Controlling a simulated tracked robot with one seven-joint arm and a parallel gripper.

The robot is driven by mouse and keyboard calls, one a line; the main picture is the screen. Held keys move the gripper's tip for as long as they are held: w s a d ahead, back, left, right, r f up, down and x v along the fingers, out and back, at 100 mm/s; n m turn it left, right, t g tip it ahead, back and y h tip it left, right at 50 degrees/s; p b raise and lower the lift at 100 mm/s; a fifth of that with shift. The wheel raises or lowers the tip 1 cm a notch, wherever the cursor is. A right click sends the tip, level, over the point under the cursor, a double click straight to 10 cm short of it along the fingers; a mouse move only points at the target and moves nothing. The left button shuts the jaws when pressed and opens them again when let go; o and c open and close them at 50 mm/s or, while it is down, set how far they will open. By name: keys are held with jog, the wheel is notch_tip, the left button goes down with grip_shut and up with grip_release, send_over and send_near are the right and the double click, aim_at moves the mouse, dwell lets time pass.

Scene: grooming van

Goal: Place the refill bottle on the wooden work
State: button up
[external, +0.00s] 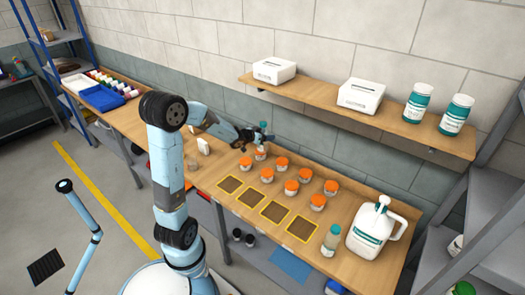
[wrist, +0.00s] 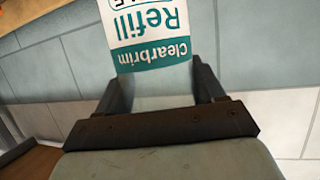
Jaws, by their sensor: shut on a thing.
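The refill bottle (wrist: 150,35) fills the top of the wrist view, its white and teal label reading "Clearbrim Refill" upside down. My gripper (wrist: 160,88) has a dark finger on either side of it and is shut on it. In the external view the bottle (external: 261,151) is upright with a teal top, behind the orange-capped jars, partly covered by my gripper (external: 256,137). The wooden work surface (external: 345,190) runs along the wall below. I cannot tell whether the bottle's base touches the wood.
Several orange-capped jars (external: 291,187) and yellow-edged dark squares (external: 275,212) occupy the middle of the bench. A teal-capped bottle (external: 331,240) and a white jug (external: 376,232) stand at the right. A wall shelf (external: 390,123) with white boxes and teal-labelled tubs hangs above.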

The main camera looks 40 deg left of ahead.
jog(key=s+d+r+m+g+h, duration=0.1)
jog(key=s+d, duration=0.2)
jog(key=d, duration=0.9)
jog(key=s+d+r+m+h, duration=0.1)
jog(key=s+d+h, duration=0.1)
jog(key=d, duration=1)
jog(key=s+d+r+m+g+h, duration=0.1)
jog(key=s+d+m, duration=0.15)
jog(key=d, duration=0.95)
jog(key=s+d+r+m+g+h, duration=0.1)
jog(key=s+d+m+g+h, duration=0.3)
jog(key=s+d, duration=2.3)
jog(key=s+h, duration=0.1)
jog(key=s, duration=0.2)
jog(key=shift+s+r+m, duration=0.25)
jog(key=shift+s+m, duration=0.05)
jog(key=shift+m, duration=0.05)
jog(key=shift+d+f, duration=0.15)
jog(key=shift+d, duration=0.1)
